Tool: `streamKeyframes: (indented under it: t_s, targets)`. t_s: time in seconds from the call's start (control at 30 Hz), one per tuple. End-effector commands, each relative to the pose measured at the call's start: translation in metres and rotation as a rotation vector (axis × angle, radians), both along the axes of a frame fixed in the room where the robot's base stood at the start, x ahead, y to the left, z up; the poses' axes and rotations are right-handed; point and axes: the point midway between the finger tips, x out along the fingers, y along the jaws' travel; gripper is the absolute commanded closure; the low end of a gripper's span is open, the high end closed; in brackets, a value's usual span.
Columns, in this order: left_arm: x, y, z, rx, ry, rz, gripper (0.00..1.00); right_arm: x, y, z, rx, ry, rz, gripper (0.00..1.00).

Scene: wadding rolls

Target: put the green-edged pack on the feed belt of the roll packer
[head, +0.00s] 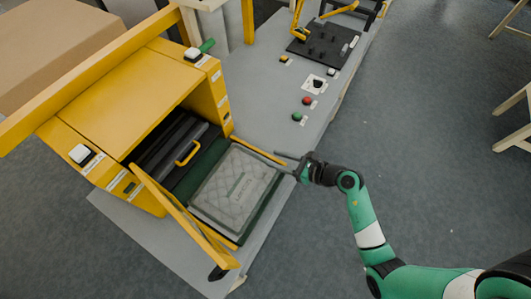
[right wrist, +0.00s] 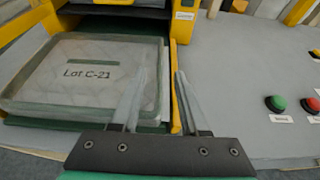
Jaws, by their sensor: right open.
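The pack (head: 236,185) is a pale grey quilted slab with a printed label. It lies flat on the dark green feed belt (head: 203,165) in front of the yellow roll packer (head: 135,88), between yellow side rails. In the right wrist view the pack (right wrist: 85,75) reads "Lot C-21" and has a green strip on top. My right gripper (head: 284,163) is open at the pack's right side. In the right wrist view its left finger overlaps the pack's right edge, and its right finger is beside the yellow rail; nothing is clamped. I cannot tell whether it touches the pack. My left gripper is out of view.
A black unit with a yellow handle (head: 187,153) sits in the packer's opening. A green button (head: 297,116), a red button (head: 307,100) and a black board with pegs (head: 324,43) are on the grey table (head: 262,95). Open floor lies to the right.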

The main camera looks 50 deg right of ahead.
Motion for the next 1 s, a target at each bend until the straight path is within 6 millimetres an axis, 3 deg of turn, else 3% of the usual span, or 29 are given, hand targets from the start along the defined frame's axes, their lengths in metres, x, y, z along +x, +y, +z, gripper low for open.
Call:
streamKeyframes:
  t_s: [0.1,0.3,0.8,0.87,0.9,0.97,1.0]
  targets:
    - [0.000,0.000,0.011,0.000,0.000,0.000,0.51,-0.028,-0.007,0.014,0.000,0.000,-0.005,0.56]
    - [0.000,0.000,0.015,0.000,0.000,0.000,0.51,-0.054,-0.012,0.022,0.000,0.000,-0.002,0.56]
    - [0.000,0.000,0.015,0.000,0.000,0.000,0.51,-0.054,-0.012,0.029,0.004,-0.020,-0.001,0.56]
    - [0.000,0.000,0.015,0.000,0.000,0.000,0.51,-0.044,-0.014,0.047,0.018,-0.073,-0.010,0.56]
    - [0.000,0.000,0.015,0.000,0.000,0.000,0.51,-0.034,-0.016,0.066,0.037,-0.130,-0.019,0.56]
    - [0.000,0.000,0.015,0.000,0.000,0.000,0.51,-0.017,-0.017,0.109,0.089,-0.255,-0.032,0.56]
    - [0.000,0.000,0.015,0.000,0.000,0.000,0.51,-0.005,-0.017,0.146,0.144,-0.361,-0.039,0.56]
